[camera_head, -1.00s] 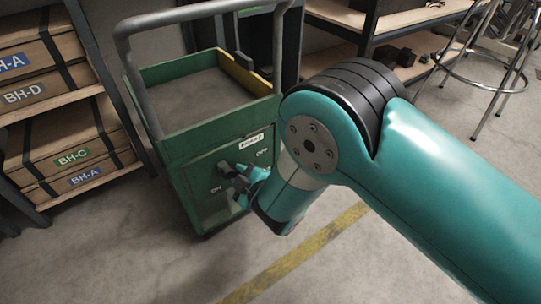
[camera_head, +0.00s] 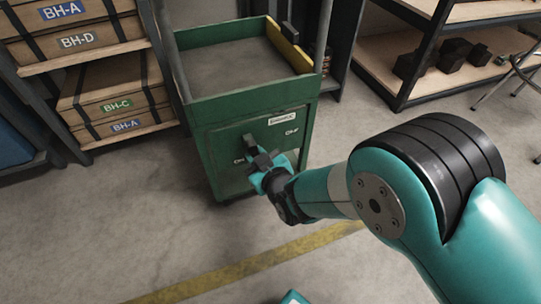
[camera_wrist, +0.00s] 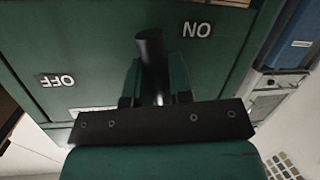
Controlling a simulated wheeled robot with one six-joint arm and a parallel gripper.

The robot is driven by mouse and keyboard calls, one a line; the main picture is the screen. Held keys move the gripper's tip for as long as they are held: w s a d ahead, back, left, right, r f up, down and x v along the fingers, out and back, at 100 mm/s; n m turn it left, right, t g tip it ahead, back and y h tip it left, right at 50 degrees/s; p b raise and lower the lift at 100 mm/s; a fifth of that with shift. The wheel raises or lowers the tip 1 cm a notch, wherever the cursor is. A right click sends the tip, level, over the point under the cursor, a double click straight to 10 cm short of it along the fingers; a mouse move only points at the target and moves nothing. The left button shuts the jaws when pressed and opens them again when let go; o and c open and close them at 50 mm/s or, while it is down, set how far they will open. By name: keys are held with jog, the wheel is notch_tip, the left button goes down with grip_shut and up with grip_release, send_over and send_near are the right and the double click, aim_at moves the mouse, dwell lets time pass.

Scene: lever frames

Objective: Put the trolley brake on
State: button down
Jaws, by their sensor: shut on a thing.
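The green trolley (camera_head: 207,152) stands ahead, with a brake panel on its front. The panel has a label plate (camera_head: 282,118), an OFF mark (camera_head: 292,131) at right and an ON mark (camera_head: 239,161) at left, partly hidden. The dark brake lever (camera_head: 250,143) sticks out near the ON mark. My gripper (camera_head: 262,162) is shut on the lever. In the wrist view the lever (camera_wrist: 151,48) stands between my fingers (camera_wrist: 154,85), with the ON mark (camera_wrist: 197,29) to its right and the OFF mark (camera_wrist: 56,80) further off at left. The lever's pivot is hard to make out.
Shelves with labelled boxes (camera_head: 110,95) stand at left. A shelf with dark parts (camera_head: 450,60) stands at back right, with part of a metal stool (camera_head: 525,70) beside it. A yellow floor line (camera_head: 245,265) crosses the open floor before the trolley.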

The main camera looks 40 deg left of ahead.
jog(key=shift+s+f, duration=0.1)
jog(key=c, duration=1)
grip_release()
jog(key=shift+a, duration=0.1)
jog(key=shift+s+d+r+p, duration=0.1)
jog(key=shift+d+r+p, duration=0.2)
jog(key=shift+d+p, duration=0.25)
jog(key=shift+b+v, duration=6.1)
jog(key=shift+v, duration=2.05)
